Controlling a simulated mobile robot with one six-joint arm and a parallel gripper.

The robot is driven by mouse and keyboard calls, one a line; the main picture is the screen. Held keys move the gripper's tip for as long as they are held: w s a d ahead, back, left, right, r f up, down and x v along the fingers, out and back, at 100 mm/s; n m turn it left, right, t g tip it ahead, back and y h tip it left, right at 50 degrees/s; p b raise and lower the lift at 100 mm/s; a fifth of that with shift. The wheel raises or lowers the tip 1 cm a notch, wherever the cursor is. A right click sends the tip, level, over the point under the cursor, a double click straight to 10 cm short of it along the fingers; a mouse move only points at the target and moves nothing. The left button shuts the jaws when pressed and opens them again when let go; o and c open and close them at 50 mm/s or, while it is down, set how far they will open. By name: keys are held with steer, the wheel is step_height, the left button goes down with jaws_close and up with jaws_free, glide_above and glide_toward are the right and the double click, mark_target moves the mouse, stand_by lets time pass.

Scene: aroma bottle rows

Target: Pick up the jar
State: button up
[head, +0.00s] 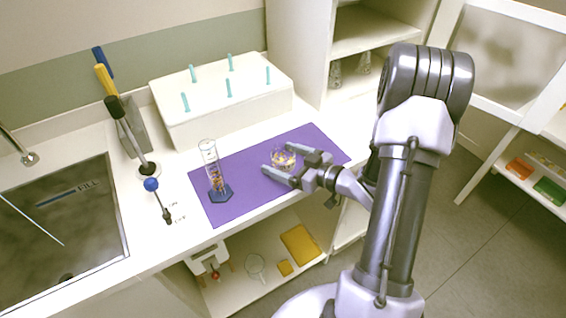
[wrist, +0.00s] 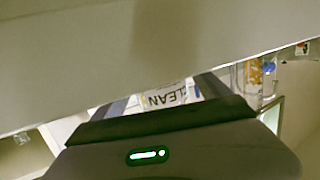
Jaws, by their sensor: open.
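The jar (head: 283,158) is small, low and clear, with pale yellowish and pinkish contents. It stands on the purple mat (head: 235,170) in the head view. My gripper (head: 278,160) is open, low over the mat, with one finger on each side of the jar. Whether either finger touches the glass I cannot tell. In the wrist view my gripper's fingers show only in part, at the lower middle. Inverted lettering reading CLEAN (wrist: 170,97) shows between them; I cannot tell what bears it. The jar is not clearly seen there.
A tall glass cylinder (head: 210,165) with a blue base stands left of the jar. A white block with teal pegs (head: 220,105) stands behind the mat. A blue-knobbed tool (head: 157,195) and the sink (head: 60,235) are at left. The mat's right end is clear.

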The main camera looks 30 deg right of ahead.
steer(key=shift+r, duration=0.1)
steer(key=c, duration=1.5)
